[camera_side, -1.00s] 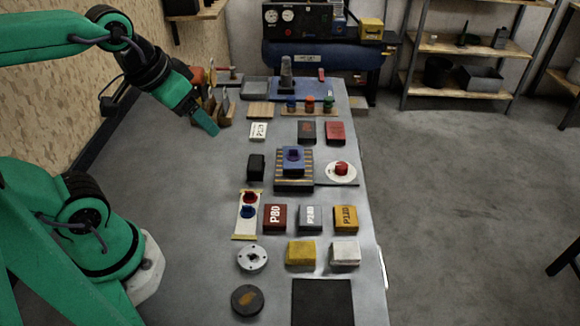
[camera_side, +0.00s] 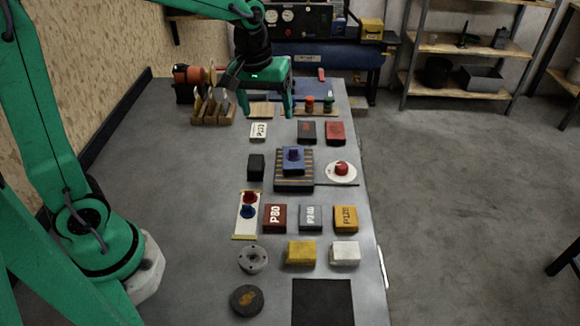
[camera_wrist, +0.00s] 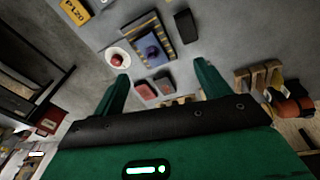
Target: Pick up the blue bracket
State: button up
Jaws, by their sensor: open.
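The blue bracket appears to be the blue block with a darker blue raised part (camera_side: 293,160), on a dark tray with yellow stripes (camera_side: 294,186) mid-table. The wrist view shows the blue block (camera_wrist: 150,47) on its striped tray (camera_wrist: 166,48), upper centre. My gripper (camera_side: 265,104) is open and empty, pointing down over the table's far part, beyond the blue block and a little left of it. In the wrist view its two fingers (camera_wrist: 161,76) stand wide apart, with the blue block beyond their tips.
A white label block (camera_side: 258,131), a dark box (camera_side: 306,132) and a red box (camera_side: 335,132) lie between gripper and tray. A black block (camera_side: 256,167) stands left of the tray, a red knob on a white disc (camera_side: 341,169) right. A tool rack (camera_side: 211,110) stands far left.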

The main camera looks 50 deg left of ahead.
aim_at(294, 156)
jog(key=w+f+n, duration=0.1)
jog(key=w+f, duration=0.1)
jog(key=f, duration=0.1)
jog(key=w+f+n+g, duration=0.1)
jog(key=w+f, duration=0.2)
jog(key=w+f+n+g, duration=0.1)
jog(key=w+f, duration=0.1)
jog(key=f, duration=0.1)
jog(key=shift+w+d+f, duration=0.2)
jog(key=shift+w+d, duration=0.1)
jog(key=shift+d, duration=0.1)
jog(key=shift+f, duration=0.1)
jog(key=shift+f, duration=1.2)
jog(key=shift+f, duration=0.15)
jog(key=shift+f, duration=2.45)
jog(key=shift+c, duration=0.3)
jog(key=c, duration=1.1)
jog(key=shift+c, duration=0.2)
